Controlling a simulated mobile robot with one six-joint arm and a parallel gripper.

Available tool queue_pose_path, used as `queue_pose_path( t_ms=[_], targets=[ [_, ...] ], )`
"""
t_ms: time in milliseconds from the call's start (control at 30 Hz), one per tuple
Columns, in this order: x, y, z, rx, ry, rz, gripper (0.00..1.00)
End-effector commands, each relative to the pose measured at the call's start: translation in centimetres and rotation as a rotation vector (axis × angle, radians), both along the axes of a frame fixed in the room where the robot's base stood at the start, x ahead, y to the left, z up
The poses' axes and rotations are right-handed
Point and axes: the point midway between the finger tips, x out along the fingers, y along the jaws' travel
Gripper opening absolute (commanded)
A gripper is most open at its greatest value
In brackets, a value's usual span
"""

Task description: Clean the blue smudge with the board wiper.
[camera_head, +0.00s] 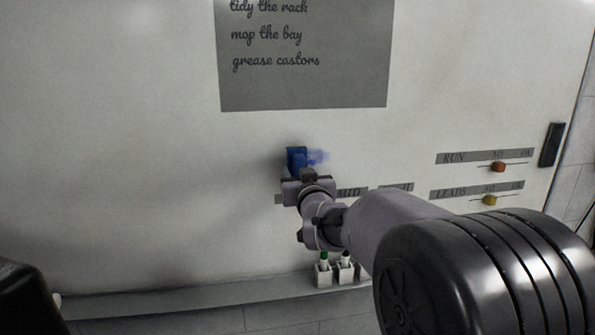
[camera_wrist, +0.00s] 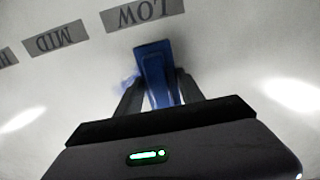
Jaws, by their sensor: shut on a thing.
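The blue board wiper (camera_head: 297,158) is held up at the white board (camera_head: 150,150), below the grey notice. My gripper (camera_head: 306,178) is shut on it. In the wrist view the wiper (camera_wrist: 154,70) sits between the two dark fingers of my gripper (camera_wrist: 160,95), its far end at the board face. The blue smudge (camera_head: 318,157) shows just right of the wiper in the head view. In the wrist view a faint part of the smudge (camera_wrist: 127,87) shows left of the wiper. The wiper hides the rest, and I cannot tell if it is pressed on the board.
A grey notice (camera_head: 303,60) with handwriting hangs above. Label strips lie near the wiper, including LOW (camera_wrist: 142,14) and MID (camera_wrist: 56,39). Sliders with a red knob (camera_head: 498,167) and a yellow knob (camera_head: 490,200) are at right. Marker holders (camera_head: 324,275) stand on the ledge (camera_head: 190,298) below.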

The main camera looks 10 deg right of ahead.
Motion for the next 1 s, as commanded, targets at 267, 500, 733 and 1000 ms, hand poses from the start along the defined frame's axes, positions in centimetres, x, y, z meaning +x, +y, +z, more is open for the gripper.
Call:
queue_pose_path(
  t_ms=[267, 500, 733, 1000],
  targets=[
    [0.0, 0.0, 0.0, 0.000, 0.000, 0.000, 0.13],
    [0.1, 0.0, 0.0, 0.000, 0.000, 0.000, 0.13],
    [0.6, 0.0, 0.0, 0.000, 0.000, 0.000, 0.13],
    [1.1, 0.0, 0.0, 0.000, -0.001, 0.000, 0.13]
  ],
)
